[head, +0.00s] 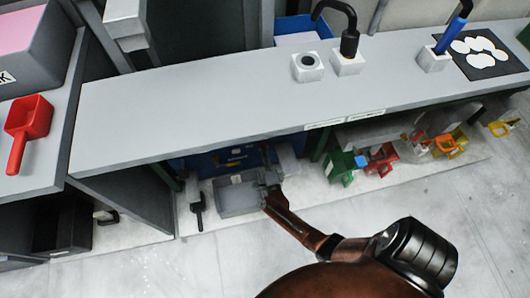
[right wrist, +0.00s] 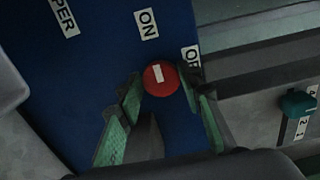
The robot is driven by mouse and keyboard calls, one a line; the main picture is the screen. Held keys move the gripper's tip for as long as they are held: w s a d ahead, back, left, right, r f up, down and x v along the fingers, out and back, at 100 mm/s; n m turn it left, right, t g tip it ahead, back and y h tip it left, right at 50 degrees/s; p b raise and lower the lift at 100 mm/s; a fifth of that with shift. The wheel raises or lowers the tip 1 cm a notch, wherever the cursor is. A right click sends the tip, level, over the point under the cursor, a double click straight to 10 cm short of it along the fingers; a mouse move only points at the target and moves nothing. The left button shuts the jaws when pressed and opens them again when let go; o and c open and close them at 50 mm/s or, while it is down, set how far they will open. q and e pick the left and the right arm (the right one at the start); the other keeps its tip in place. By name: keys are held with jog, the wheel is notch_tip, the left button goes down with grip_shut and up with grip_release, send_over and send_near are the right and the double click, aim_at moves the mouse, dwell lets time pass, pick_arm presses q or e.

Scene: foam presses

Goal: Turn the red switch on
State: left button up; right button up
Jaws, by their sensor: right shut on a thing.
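The red switch (right wrist: 160,78) is a round knob with a white mark, on a blue panel (right wrist: 85,75) in the right wrist view. An "ON" label (right wrist: 146,22) is above it and a partly hidden "OFF" label (right wrist: 191,56) is at its upper right. I cannot tell exactly which label the mark points to. My right gripper (right wrist: 161,85) has one green-padded finger on each side of the knob and is shut on it. In the head view my right gripper (head: 270,188) reaches under the bench front, and the knob cannot be made out. My left gripper is not in view.
The long grey bench (head: 220,110) overhangs the blue panel (head: 225,160). A grey tray (head: 238,195) lies beside my right gripper. Green (head: 340,168) and red (head: 382,160) devices stand to the right under the bench. The floor in front is clear.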

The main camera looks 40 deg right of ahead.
jog(key=shift+d, duration=0.1)
dwell(0.4)
jog(key=o, duration=1.1)
jog(key=shift+o, duration=0.2)
jog(key=v, duration=1.2)
